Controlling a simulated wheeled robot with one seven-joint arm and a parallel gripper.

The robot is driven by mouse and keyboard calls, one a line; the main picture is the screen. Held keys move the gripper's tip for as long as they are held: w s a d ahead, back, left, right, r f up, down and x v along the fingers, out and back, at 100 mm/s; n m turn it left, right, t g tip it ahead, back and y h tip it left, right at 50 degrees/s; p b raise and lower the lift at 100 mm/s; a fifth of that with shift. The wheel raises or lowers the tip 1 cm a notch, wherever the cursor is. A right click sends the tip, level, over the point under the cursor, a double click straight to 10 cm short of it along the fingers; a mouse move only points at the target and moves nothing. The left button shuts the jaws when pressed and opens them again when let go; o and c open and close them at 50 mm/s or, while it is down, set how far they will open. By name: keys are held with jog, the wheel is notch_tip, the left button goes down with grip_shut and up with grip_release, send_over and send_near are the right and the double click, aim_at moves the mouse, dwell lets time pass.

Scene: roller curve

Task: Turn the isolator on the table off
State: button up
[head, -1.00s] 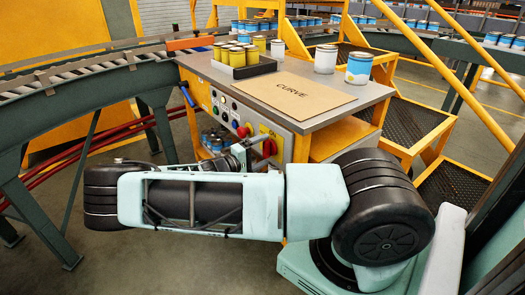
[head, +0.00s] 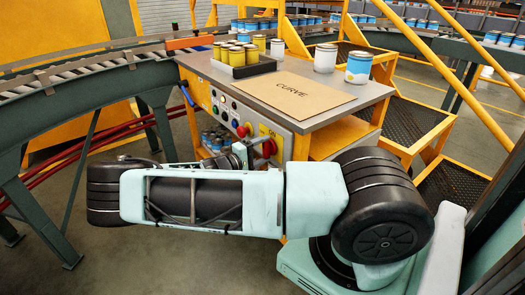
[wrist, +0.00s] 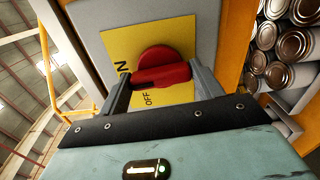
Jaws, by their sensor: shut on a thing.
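The isolator (wrist: 165,60) is a red rotary knob on a yellow plate (wrist: 120,45), with ON lettering at the plate's left and OFF below the knob in the wrist view. Its red handle bar lies nearly level in that picture, tilted slightly. My gripper (wrist: 162,80) has one finger at each end of the bar and is shut on it. In the head view the red knob (head: 268,147) is on the front panel of the table, right of the other controls, with my gripper (head: 257,147) at it and partly hiding it.
The table (head: 335,118) holds a board marked CURVE (head: 300,95), a dark tray of yellow cans (head: 240,70) and loose cans. Another red button (head: 243,131) is left of the isolator. A roller conveyor (head: 60,85) stands left; yellow steps (head: 405,125) stand right.

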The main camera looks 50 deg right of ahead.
jog(key=n+p, duration=0.1)
jog(key=n, duration=0.3)
jog(key=n+p, duration=0.1)
jog(key=n, duration=0.3)
jog(key=shift+n+p, duration=0.3)
jog(key=n+p, duration=0.1)
jog(key=n, duration=0.3)
jog(key=shift+a+n, duration=0.1)
jog(key=shift+n, duration=0.2)
jog(key=shift+f+n+p, duration=0.1)
jog(key=shift+n+p, duration=0.3)
jog(key=shift+n, duration=1.6)
jog(key=o, duration=1)
